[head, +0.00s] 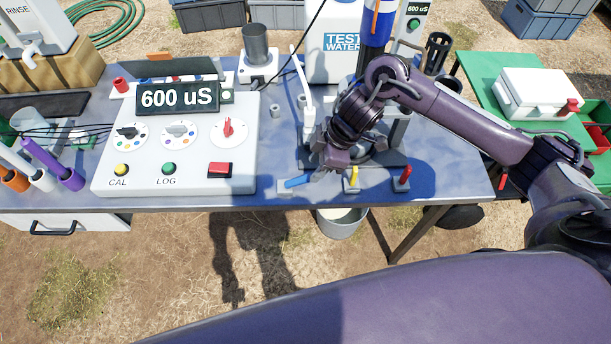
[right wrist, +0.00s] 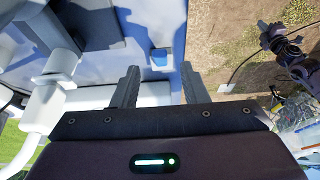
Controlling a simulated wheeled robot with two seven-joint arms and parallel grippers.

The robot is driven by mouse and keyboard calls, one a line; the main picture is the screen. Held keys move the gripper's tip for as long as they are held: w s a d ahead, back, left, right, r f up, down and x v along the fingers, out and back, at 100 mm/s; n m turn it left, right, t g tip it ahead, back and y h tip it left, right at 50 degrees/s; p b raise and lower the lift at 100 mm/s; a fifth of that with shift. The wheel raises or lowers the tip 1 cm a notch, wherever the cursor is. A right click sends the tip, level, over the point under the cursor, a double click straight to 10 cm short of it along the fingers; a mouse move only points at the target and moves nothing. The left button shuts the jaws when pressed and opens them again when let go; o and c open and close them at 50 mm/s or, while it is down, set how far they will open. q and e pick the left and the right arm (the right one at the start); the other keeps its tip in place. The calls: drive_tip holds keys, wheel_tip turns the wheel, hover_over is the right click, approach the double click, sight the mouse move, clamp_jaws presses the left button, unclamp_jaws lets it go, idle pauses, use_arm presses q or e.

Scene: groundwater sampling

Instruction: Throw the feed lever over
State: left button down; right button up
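Three small levers stand along the table's front edge: a blue lever (head: 298,181) lying over to the left, a yellow lever (head: 354,176) and a red lever (head: 403,176), both roughly upright. I cannot read which is the feed lever. My right gripper (head: 322,170) is just above the front edge, beside the blue lever and left of the yellow one. In the right wrist view my right gripper (right wrist: 160,85) is open and empty, with a small blue and white piece (right wrist: 160,57), seemingly the blue lever, beyond the gap between the fingers. My left gripper is not in view.
A white meter panel (head: 180,150) reading 600 uS, with knobs and buttons, stands left of the levers. Behind my right arm are a test water container (head: 343,42) and stand parts. A bucket (head: 342,222) is below the table edge. A white case (head: 535,92) sits on the green table.

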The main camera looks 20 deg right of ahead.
sight(307, 177)
drive_tip(key=x, duration=0.7)
drive_tip(key=shift+a+p, duration=0.1)
drive_tip(key=shift+p, duration=0.25)
drive_tip(key=shift+r, duration=0.1)
clamp_jaws()
